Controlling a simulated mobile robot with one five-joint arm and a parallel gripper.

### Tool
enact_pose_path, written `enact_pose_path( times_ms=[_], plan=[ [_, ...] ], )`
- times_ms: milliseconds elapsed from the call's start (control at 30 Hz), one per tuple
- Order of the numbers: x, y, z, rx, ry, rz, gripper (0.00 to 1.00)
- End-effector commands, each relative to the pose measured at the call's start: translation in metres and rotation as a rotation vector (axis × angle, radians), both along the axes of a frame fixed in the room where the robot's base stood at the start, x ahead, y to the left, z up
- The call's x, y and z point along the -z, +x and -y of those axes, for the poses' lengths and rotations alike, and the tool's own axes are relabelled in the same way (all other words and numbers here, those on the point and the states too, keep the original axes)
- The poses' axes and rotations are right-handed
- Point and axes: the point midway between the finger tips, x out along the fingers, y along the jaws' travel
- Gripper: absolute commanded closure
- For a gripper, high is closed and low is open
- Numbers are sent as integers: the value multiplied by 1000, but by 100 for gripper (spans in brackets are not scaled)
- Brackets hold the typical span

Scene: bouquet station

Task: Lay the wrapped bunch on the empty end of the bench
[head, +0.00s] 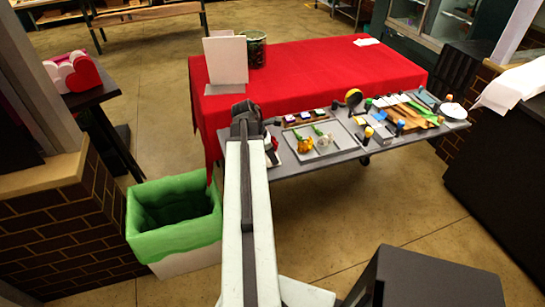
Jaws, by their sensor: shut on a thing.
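My gripper (247,118) is at the end of my outstretched arm, over the left end of a narrow grey bench (290,168). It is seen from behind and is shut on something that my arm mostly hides. I cannot make out a wrapped bunch for certain. A small red and white thing (271,151) shows just right of my arm; I cannot tell whether it is held. On the bench, a grey tray (335,148) holds an orange flower (304,144) and a white flower (324,142). Tools and small items crowd the bench's right part.
Behind the bench is a long table with a red cloth (320,70), mostly bare, bearing a white card stand (226,62) and green glass vase (253,50). A green-lined bin (175,215) stands left of my arm. Red and white hearts (75,72) sit on a dark table.

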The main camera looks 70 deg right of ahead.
Motion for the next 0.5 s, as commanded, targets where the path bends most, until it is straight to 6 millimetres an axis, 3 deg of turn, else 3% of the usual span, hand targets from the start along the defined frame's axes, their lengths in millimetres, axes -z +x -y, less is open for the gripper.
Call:
enact_pose_path(
  times_ms=[333, 367, 400, 433, 500],
  plan=[
    [1, 0, 0, 1, 0, 0, 100],
    [1, 0, 0, 1, 0, 0, 71],
    [1, 0, 0, 1, 0, 0, 60],
    [1, -1, 0, 1, 0, 0, 54],
    [1, -1, 0, 1, 0, 0, 54]
  ],
)
